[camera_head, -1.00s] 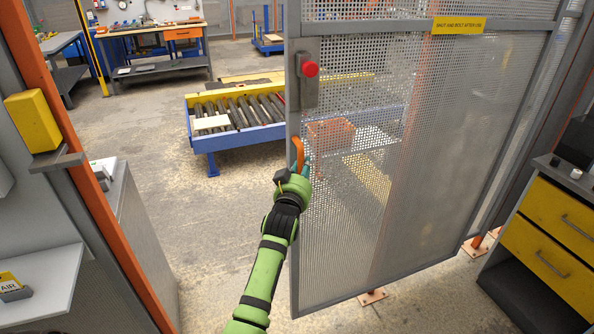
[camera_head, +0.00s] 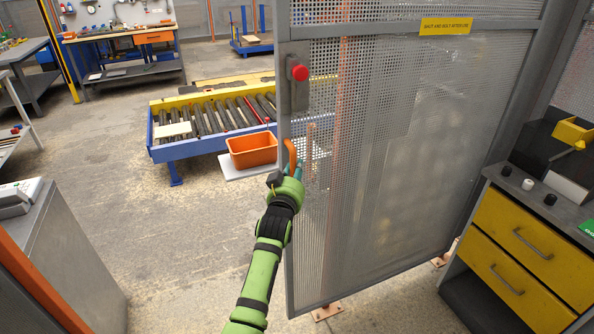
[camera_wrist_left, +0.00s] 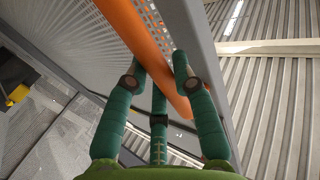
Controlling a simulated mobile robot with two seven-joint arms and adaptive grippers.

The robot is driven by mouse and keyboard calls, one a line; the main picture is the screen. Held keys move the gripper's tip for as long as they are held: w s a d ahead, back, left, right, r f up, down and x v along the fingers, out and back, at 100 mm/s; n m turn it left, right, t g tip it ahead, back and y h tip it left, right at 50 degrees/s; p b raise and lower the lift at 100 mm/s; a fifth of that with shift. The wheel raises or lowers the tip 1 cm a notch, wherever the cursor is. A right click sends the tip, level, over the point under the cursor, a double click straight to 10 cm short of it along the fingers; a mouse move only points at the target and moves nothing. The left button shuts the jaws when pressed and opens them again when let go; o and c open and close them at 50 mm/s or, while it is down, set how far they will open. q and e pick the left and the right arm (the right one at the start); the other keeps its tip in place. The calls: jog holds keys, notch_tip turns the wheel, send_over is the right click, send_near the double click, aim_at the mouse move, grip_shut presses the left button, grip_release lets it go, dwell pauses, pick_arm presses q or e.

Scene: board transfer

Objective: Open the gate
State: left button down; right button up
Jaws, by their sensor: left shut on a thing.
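The gate (camera_head: 400,150) is a grey-framed panel of perforated mesh on the right of the head view. It stands ajar, with open floor to the left of its free edge. An orange handle (camera_head: 291,153) sits on that edge, below a plate with a red knob (camera_head: 299,73). My left gripper (camera_head: 292,172) is at the handle. In the left wrist view, the fingers of my left gripper (camera_wrist_left: 165,80) are shut around the orange handle bar (camera_wrist_left: 150,55). My right gripper is not in view.
A roller conveyor (camera_head: 165,150) stands beyond the opening, with an orange bin (camera_head: 252,149) near it. A yellow-drawer cabinet (camera_head: 530,235) stands close on the right. A grey cabinet (camera_head: 75,250) and an orange post (camera_head: 40,285) are at the left. The floor between is clear.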

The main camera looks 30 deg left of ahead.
pick_arm(q)
jog(key=c, duration=1)
grip_release()
jog(key=shift+a, duration=0.1)
jog(key=v, duration=1.2)
jog(key=s+d+f+m+g+h, duration=0.1)
jog(key=s+d+f+g+h, duration=0.15)
jog(key=f, duration=0.95)
jog(key=s+d+f+m+g+h, duration=0.15)
jog(key=s+d+f, duration=0.25)
jog(key=f, duration=0.7)
jog(key=s+d+f+m+g+h, duration=0.1)
jog(key=s+d+f+g, duration=0.25)
jog(key=f, duration=0.85)
jog(key=s+f+m+g, duration=0.1)
jog(key=s+f+g, duration=0.3)
jog(key=s+f, duration=0.9)
jog(key=s+a+f+g, duration=0.1)
jog(key=s+f+g, duration=0.1)
jog(key=s, duration=1)
jog(key=s+a+f+m+g, duration=0.1)
jog(key=s+f+g, duration=0.2)
jog(key=s, duration=1)
notch_tip(320, 180, down, 3)
jog(key=shift+a+r, duration=0.2)
jog(key=shift+a, duration=0.2)
